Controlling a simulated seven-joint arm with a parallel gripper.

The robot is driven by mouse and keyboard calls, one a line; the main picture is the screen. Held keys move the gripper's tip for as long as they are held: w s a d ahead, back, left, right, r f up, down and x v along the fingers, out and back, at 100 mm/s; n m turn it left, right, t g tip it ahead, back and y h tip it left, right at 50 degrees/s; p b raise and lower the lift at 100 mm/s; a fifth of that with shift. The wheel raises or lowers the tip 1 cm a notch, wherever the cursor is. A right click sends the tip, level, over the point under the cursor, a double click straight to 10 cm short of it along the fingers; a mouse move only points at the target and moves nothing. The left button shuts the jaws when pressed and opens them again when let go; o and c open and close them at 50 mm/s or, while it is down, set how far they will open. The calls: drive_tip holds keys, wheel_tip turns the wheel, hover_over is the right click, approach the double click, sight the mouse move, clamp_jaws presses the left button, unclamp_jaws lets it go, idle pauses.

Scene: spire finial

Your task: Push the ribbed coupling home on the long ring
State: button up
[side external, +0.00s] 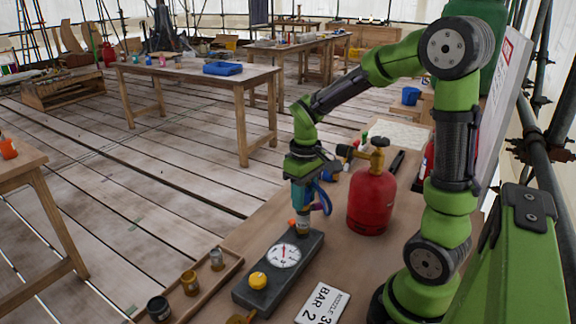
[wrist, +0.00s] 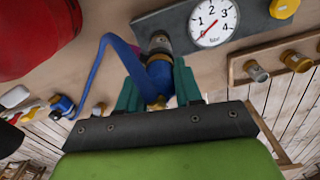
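In the side external view my gripper (side external: 301,202) points down over the far end of the dark gauge block (side external: 277,268). In the wrist view its two teal fingers (wrist: 158,90) are on either side of a blue coupling body (wrist: 160,72) with a brass end, and appear closed on it. A blue hose (wrist: 101,62) leads from this body. A metal collar (wrist: 160,42) lies at its far end, against or just above the block; whether it is fully seated cannot be told. Which ring is under it is hidden.
A red gas cylinder (side external: 371,200) stands close to the right of my gripper. The block carries a dial (side external: 283,256) and yellow knob (side external: 257,280). A wooden tray (side external: 204,288) with metal fittings is left of the block. A white label card (side external: 323,302) lies in front.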

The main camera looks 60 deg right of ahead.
drive_tip(key=o, duration=0.5)
drive_tip(key=shift+c, duration=0.2)
wheel_tip(320, 180, up, 17)
idle(0.4)
drive_tip(key=s+a+f+m+t+y, duration=0.1)
drive_tip(key=s+a+f+t, duration=0.1)
drive_tip(key=a, duration=0.4)
drive_tip(key=s+a+f+m+t+y, duration=0.1)
drive_tip(key=s+a+f+t, duration=0.2)
drive_tip(key=s+a+t, duration=0.1)
drive_tip(key=a+t, duration=0.1)
drive_tip(key=a, duration=0.1)
drive_tip(key=shift+s+a+f, duration=0.2)
drive_tip(key=shift+a+f, duration=0.05)
drive_tip(key=shift+a, duration=0.15)
